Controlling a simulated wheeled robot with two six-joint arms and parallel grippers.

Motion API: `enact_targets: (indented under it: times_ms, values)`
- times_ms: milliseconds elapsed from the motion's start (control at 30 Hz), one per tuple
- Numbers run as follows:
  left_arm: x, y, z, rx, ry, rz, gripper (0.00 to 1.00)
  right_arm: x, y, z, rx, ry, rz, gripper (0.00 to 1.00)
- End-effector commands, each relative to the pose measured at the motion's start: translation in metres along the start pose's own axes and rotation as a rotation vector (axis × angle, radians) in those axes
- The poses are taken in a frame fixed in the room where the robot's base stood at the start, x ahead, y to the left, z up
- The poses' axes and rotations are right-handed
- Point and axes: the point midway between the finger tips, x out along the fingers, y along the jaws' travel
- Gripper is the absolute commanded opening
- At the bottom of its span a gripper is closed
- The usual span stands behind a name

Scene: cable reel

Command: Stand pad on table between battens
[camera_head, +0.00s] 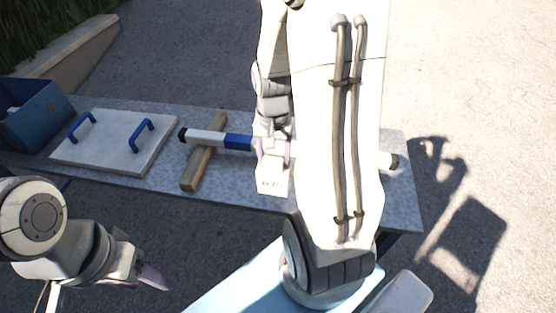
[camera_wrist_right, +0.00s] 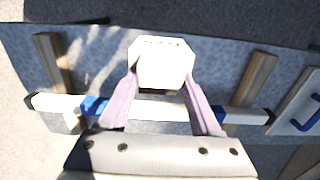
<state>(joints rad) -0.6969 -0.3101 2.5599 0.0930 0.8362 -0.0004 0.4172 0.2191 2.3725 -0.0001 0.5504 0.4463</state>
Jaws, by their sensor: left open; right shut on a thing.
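My right gripper (camera_head: 273,150) is shut on the pad (camera_head: 272,180), a small white block with dark marks on one face. In the right wrist view the pad (camera_wrist_right: 160,62) sits between the two pinkish fingertips (camera_wrist_right: 162,80), above the table area between two wooden battens, the left one (camera_wrist_right: 52,62) and the right one (camera_wrist_right: 254,80). I cannot tell whether the pad touches the table. In the head view one batten (camera_head: 204,155) shows; my right arm hides the other. My left gripper (camera_head: 150,276) is open and empty in front of the table.
A white and blue bar (camera_head: 206,136) with black ends runs across the battens, close to my right fingers. A white board (camera_head: 110,150) with two blue handles lies left on the speckled table (camera_head: 403,205). A blue bin (camera_head: 40,118) stands at the far left.

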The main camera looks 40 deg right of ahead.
Motion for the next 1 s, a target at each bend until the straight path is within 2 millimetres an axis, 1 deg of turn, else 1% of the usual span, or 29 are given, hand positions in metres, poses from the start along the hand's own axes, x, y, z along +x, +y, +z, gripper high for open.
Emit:
enact_targets:
  times_ms: [33, 200, 300, 400, 567, 833, 1000]
  values:
    - [-0.002, 0.0, 0.0, 0.0, 0.0, 0.0, 0.55, 0.007, 0.0, -0.011, 0.002, -0.002, 0.001, 0.0]
    - [-0.006, 0.0, 0.0, 0.0, 0.0, 0.0, 0.55, 0.026, 0.001, -0.046, 0.001, -0.001, 0.0, 0.0]
    - [-0.008, 0.001, 0.0, 0.0, 0.0, 0.0, 0.55, 0.036, 0.001, -0.062, -0.001, 0.001, 0.0, 0.0]
    - [-0.009, 0.001, -0.001, 0.0, 0.0, 0.0, 0.55, 0.042, 0.002, -0.073, 0.001, 0.002, -0.001, 0.0]
    - [-0.01, 0.001, -0.001, 0.0, 0.0, 0.0, 0.55, 0.049, 0.002, -0.08, 0.0, 0.002, -0.001, 0.0]
    - [-0.014, 0.001, -0.001, 0.0, 0.0, 0.0, 0.55, 0.082, 0.004, -0.08, 0.002, 0.001, 0.001, 0.0]
    - [-0.014, 0.001, -0.001, 0.0, 0.0, 0.0, 0.55, 0.086, 0.003, -0.08, 0.002, 0.005, 0.0, 0.0]
